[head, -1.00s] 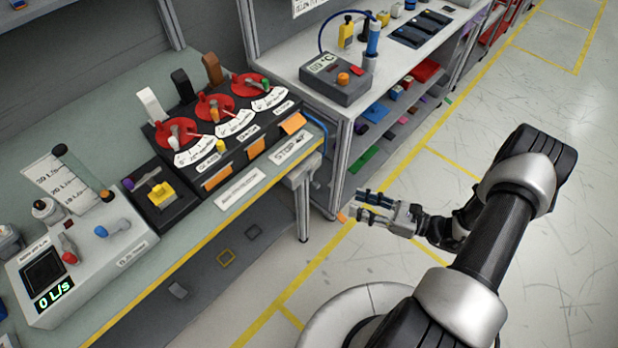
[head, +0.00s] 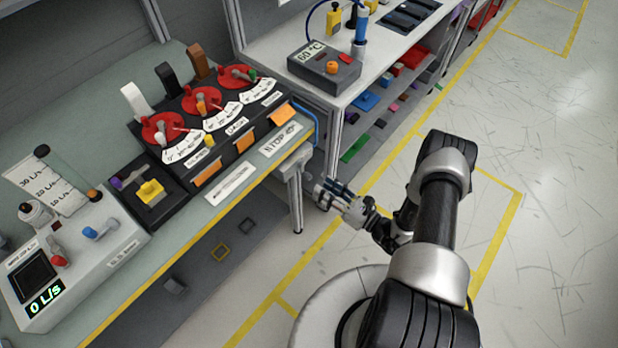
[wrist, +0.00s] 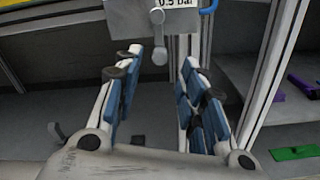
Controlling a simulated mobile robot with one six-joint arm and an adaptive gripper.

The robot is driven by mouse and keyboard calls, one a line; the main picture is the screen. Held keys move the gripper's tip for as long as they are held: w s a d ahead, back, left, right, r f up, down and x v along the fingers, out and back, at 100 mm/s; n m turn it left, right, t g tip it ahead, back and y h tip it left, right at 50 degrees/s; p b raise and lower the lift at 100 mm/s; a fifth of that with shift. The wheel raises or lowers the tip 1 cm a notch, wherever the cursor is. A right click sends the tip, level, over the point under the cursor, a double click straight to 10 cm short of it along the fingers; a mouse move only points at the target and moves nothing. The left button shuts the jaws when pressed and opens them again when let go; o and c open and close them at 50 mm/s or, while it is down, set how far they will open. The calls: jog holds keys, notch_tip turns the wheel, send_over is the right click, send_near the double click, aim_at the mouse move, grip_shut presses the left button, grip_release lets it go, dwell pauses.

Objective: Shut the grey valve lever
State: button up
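A grey lever (wrist: 158,40) shows in the wrist view, hanging down from its pivot on a grey block (wrist: 125,18), beside a white label reading 0.5 bar (wrist: 178,3). I take it to be the valve lever; I cannot make it out clearly in the head view. My gripper (wrist: 161,62) is open and empty, with blue-padded fingers at either side of the picture's middle. The lever appears between and beyond the fingertips, apart from them. In the head view my gripper (head: 328,192) is low beside the right end of the workbench.
A bench leg (head: 296,205) stands close to my gripper. A second bench (head: 275,40) with shelves stands behind. Floor to the right is clear.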

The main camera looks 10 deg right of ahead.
aim_at(311, 178)
jog(key=b+x, duration=0.1)
jog(key=x, duration=0.6)
jog(key=shift+w+a, duration=0.1)
jog(key=shift+w, duration=0.05)
jog(key=shift+c, duration=0.2)
grip_shut()
